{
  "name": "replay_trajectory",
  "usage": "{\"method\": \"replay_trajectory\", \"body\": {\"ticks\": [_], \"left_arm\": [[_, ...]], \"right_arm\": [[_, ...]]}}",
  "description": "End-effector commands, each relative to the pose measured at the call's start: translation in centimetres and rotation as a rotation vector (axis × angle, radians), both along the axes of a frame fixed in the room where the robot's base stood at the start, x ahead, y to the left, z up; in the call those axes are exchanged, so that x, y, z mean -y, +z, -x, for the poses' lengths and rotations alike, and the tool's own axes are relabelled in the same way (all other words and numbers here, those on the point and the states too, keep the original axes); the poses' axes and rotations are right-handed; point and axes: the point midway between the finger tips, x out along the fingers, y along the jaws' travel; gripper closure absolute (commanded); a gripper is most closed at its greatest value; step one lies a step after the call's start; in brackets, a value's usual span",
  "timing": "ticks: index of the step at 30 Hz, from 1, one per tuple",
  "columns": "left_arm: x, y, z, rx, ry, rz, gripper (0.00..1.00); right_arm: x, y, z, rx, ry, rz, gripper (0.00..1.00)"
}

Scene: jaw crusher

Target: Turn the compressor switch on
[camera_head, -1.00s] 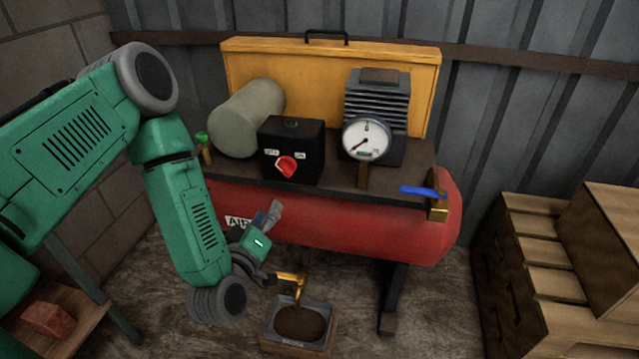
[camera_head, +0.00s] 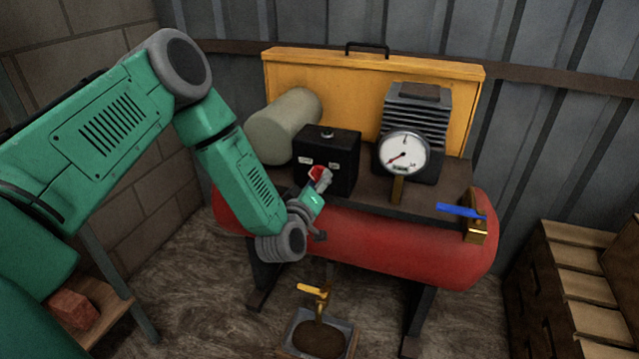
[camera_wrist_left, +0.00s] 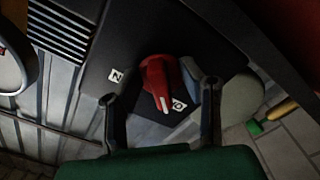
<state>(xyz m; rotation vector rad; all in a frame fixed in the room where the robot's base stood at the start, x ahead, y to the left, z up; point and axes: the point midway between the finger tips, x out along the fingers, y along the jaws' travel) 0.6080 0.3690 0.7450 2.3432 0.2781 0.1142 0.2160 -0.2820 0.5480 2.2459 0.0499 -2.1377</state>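The compressor switch is a red knob with a white pointer line on a black box (camera_head: 341,160) that stands on the compressor. The knob (camera_head: 316,174) is partly hidden by my left gripper (camera_head: 322,182) in the head view. In the left wrist view the red knob (camera_wrist_left: 158,82) lies between the two fingers of my left gripper (camera_wrist_left: 155,90). The fingers are apart, with a gap at the left one; whether the right one touches is unclear. The white line points near a small white label (camera_wrist_left: 180,103). Another label (camera_wrist_left: 116,75) is at the left. My right gripper is not in view.
The red compressor tank (camera_head: 400,244) carries a gauge (camera_head: 403,153) and a blue-handled valve (camera_head: 462,211) at right. A brass tap (camera_head: 314,292) is above a tray (camera_head: 346,328) on the floor. Wooden pallets (camera_head: 565,290) stand at right.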

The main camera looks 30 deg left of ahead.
Motion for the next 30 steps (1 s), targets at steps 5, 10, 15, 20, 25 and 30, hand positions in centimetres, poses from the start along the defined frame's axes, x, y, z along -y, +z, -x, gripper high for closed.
{"method": "replay_trajectory", "body": {"ticks": [5,10,15,20,25,30], "left_arm": [[0.0,0.0,-0.2,0.000,0.000,0.000,0.66],[0.0,0.0,-0.2,0.000,0.000,0.000,0.83],[0.0,0.0,-0.2,-0.002,0.000,-0.001,1.00],[0.0,-0.1,-0.1,-0.004,0.000,-0.006,1.00],[0.0,-0.1,-0.1,-0.016,-0.001,-0.046,1.00],[0.0,-0.1,0.0,-0.039,-0.003,-0.138,1.00]], "right_arm": [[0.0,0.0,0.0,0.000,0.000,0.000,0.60],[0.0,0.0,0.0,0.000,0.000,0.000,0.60],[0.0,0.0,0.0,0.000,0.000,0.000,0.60],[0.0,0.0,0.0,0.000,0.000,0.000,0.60],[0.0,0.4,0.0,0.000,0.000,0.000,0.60],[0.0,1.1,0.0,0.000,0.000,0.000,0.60]]}}
